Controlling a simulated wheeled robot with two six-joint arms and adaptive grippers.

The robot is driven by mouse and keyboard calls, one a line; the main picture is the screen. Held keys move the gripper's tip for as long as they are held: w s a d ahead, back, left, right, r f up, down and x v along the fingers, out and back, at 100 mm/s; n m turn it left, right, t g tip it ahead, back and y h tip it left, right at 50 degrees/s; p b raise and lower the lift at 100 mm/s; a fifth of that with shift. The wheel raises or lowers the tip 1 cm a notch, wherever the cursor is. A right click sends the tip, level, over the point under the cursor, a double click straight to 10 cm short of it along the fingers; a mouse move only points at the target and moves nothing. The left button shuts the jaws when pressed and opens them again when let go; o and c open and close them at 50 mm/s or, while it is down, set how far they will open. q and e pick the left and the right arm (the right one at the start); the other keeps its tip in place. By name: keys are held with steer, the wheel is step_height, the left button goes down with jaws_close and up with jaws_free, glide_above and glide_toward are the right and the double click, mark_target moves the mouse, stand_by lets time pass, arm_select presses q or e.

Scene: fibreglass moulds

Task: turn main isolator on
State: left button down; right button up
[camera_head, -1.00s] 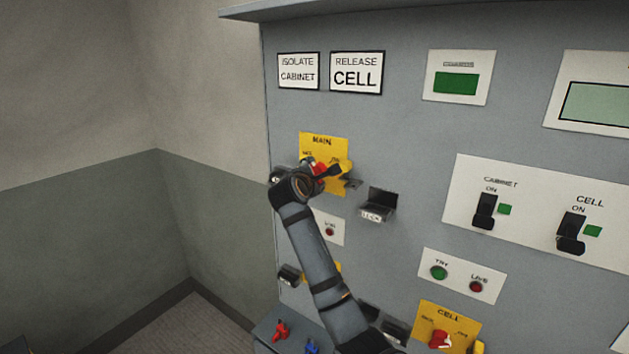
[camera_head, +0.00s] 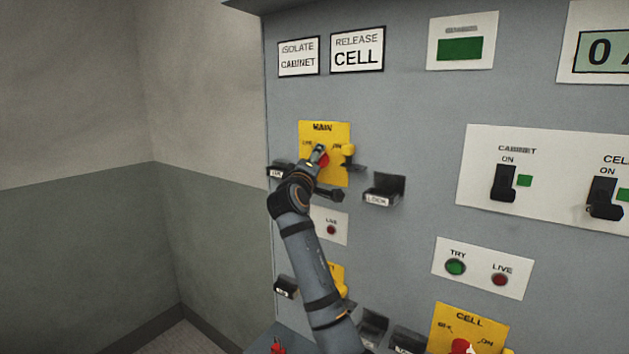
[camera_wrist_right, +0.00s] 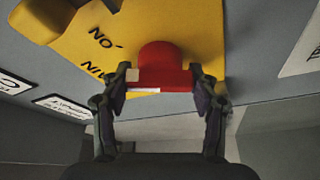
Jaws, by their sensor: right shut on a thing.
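The main isolator is a yellow plate (camera_head: 338,130) marked MAIN, with a red handle (camera_head: 323,159) and a yellow lug (camera_head: 347,150) at its right edge. My right gripper (camera_head: 318,154) is in front of the plate, its fingers at the red handle. In the right wrist view the plate (camera_wrist_right: 185,25) appears upside down, and the red handle (camera_wrist_right: 160,70) sits between the two fingertips (camera_wrist_right: 160,82), gripped. The handle's exact angle is partly hidden by my gripper in the head view. My left gripper is not in view.
Black LOCK holders (camera_head: 384,190) project from the grey cabinet right of and below the plate. A red LIVE lamp (camera_head: 331,229) is below. Cabinet and cell switches (camera_head: 505,182) are to the right. A lower yellow CELL plate (camera_head: 480,325) carries another red handle.

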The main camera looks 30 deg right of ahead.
steer(key=m+b, duration=0.1)
steer(key=f+m+h+b, duration=0.1)
steer(key=b, duration=0.1)
steer(key=shift+m, duration=0.3)
arm_select(q)
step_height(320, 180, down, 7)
steer(key=b, duration=0.2)
steer(key=shift+b, duration=0.4)
arm_select(e)
steer(key=shift+r+m+h, duration=0.35)
steer(key=shift+m+h, duration=0.15)
steer(key=shift+m, duration=0.7)
steer(key=o, duration=1.2)
steer(key=shift+r, duration=0.1)
steer(key=shift+c, duration=0.2)
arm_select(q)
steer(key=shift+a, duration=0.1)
